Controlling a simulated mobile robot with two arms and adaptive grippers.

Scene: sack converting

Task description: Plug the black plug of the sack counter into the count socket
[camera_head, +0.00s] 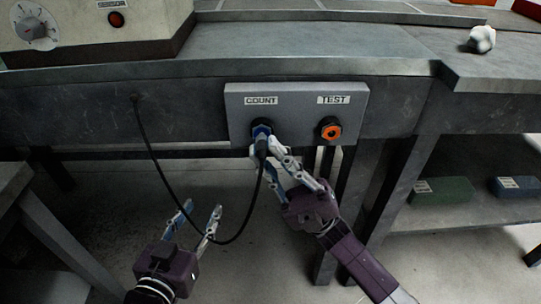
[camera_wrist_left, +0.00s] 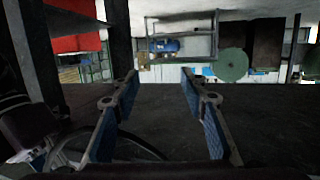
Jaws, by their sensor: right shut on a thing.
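The count socket (camera_head: 261,129) is blue and sits under the COUNT label on a grey panel (camera_head: 296,97). The black plug (camera_head: 262,148) is at the front of this socket. I cannot tell how deep it sits. My right gripper (camera_head: 271,151) is shut on the plug, its fingers partly covering plug and socket. The black cable (camera_head: 152,152) hangs in a loop from the bench front to the plug. My left gripper (camera_head: 203,213) is open and empty below the bench, close to the cable loop. Its spread fingers also show in the left wrist view (camera_wrist_left: 160,84).
An orange TEST socket (camera_head: 329,129) is right of the count socket. A machine with a dial (camera_head: 36,28) stands on the bench at the left. A white lump (camera_head: 482,39) lies on the right bench. Green (camera_head: 441,190) and blue (camera_head: 515,187) blocks lie on the lower shelf.

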